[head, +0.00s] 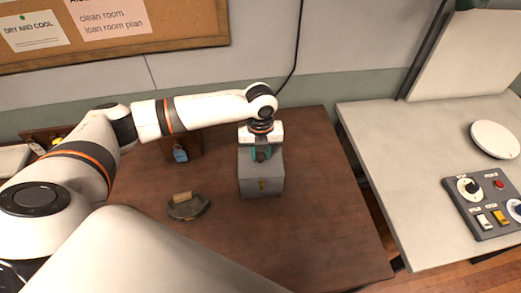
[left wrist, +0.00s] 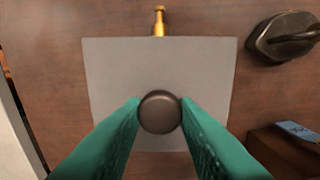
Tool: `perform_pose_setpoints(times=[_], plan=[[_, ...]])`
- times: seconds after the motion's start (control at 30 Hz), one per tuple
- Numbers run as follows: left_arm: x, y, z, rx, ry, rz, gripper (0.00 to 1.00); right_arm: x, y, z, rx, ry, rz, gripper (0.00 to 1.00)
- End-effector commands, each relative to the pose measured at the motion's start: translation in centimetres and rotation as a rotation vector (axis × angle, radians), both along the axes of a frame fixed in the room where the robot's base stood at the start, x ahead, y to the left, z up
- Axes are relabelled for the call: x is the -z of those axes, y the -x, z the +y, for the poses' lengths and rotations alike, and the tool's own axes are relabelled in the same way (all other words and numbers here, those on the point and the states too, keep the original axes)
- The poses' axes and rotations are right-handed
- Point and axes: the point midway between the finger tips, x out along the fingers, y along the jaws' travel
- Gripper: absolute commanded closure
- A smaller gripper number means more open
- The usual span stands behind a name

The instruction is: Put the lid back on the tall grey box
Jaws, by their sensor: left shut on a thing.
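The grey box (head: 262,188) stands upright on the brown table, with a small brass latch on its front. Its grey square lid (head: 248,171) is over the box top and looks lined up with it; I cannot tell whether a gap is left between them. My left gripper (head: 262,154) points down above the box, its green fingers shut on the lid's round dark knob (left wrist: 160,112). In the left wrist view the lid (left wrist: 160,68) hides the box body, and the brass latch (left wrist: 159,21) sticks out past its edge. My right gripper is not in view.
The table (head: 325,210) is clear to the right. A pale bench with a switch panel (head: 485,205) stands further right.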

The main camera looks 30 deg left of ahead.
Motion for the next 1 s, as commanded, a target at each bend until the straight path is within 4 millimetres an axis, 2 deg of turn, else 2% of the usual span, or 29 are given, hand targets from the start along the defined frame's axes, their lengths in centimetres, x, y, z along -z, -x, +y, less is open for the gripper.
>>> perform_pose_setpoints(times=[0.37, 0.4, 0.53, 0.73, 0.87, 1.0], plan=[[0.04, 0.0, 0.0, 0.0, 0.0, 0.0, 0.95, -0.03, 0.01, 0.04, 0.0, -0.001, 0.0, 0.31], [0.04, 0.0, 0.0, 0.0, 0.0, 0.0, 0.67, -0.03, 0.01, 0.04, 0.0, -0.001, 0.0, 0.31], [0.04, 0.0, 0.0, 0.0, 0.0, 0.0, 0.47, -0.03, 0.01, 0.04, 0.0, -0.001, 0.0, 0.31], [0.04, 0.01, 0.01, 0.0, 0.0, 0.0, 0.47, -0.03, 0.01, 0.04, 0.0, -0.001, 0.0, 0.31], [0.05, 0.01, 0.02, 0.0, 0.0, 0.0, 0.26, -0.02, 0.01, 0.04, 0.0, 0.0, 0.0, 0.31], [0.05, 0.01, 0.02, 0.0, 0.0, 0.0, 0.25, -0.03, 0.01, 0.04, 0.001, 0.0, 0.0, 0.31]])
